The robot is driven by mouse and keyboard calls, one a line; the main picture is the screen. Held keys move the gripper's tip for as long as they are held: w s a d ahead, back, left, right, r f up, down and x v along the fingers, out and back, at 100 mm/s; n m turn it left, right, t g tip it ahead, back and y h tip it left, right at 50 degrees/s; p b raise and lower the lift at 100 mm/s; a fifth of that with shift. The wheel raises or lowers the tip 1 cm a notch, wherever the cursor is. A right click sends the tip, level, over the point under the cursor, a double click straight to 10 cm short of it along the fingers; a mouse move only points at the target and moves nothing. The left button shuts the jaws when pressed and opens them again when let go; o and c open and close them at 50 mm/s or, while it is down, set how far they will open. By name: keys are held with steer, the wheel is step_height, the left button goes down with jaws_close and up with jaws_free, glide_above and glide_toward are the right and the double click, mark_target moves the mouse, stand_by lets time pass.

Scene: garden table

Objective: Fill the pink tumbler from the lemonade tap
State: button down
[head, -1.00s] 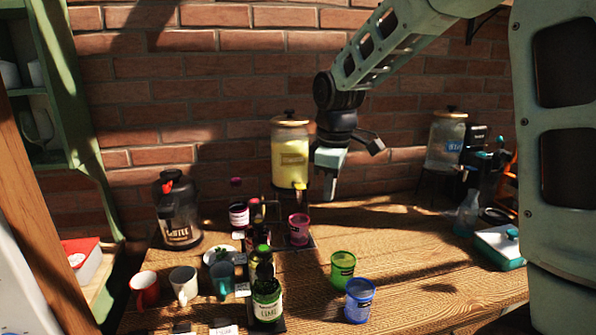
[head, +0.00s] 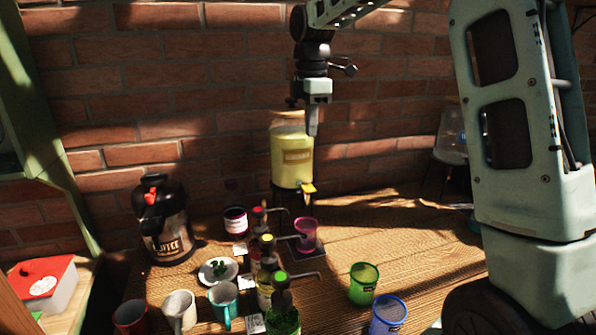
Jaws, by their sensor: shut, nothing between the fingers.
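The lemonade dispenser (head: 291,160), a clear jar of yellow drink with a label, stands on a stand at the back, against the brick wall. Its yellow tap (head: 308,187) is at the lower right of the jar. The pink tumbler (head: 306,236) stands upright on the table below the tap in the picture; I cannot tell whether it is exactly under the spout or what is in it. My gripper (head: 313,128) is shut and empty, pointing down in front of the dispenser's upper right part, above the tap. It partly hides the jar's top.
Pump bottles (head: 282,312) stand left of the tumbler, their spouts reaching toward it. A coffee flask (head: 164,225), mugs (head: 179,310) and a plate of leaves (head: 218,270) are further left. Green (head: 363,284) and blue tumblers (head: 388,316) stand front right. The table's right middle is clear.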

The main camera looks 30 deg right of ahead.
mark_target(310, 190)
steer(key=shift+w+r, duration=0.1)
steer(key=shift+w, duration=0.05)
step_height(310, 190, down, 14)
steer(key=p, duration=0.3)
steer(key=shift+p, duration=0.35)
stand_by(0.3)
steer(key=b, duration=0.1)
steer(key=f+t+b, duration=0.1)
steer(key=b, duration=0.1)
steer(key=shift+s+f, duration=0.1)
steer(key=shift+s, duration=0.15)
steer(key=t+b, duration=0.1)
steer(key=b, duration=0.1)
steer(key=f+t+h+b, duration=0.1)
steer(key=b, duration=0.1)
steer(key=shift+s+a, duration=0.2)
steer(key=shift+s, duration=0.15)
steer(key=shift+r, duration=0.2)
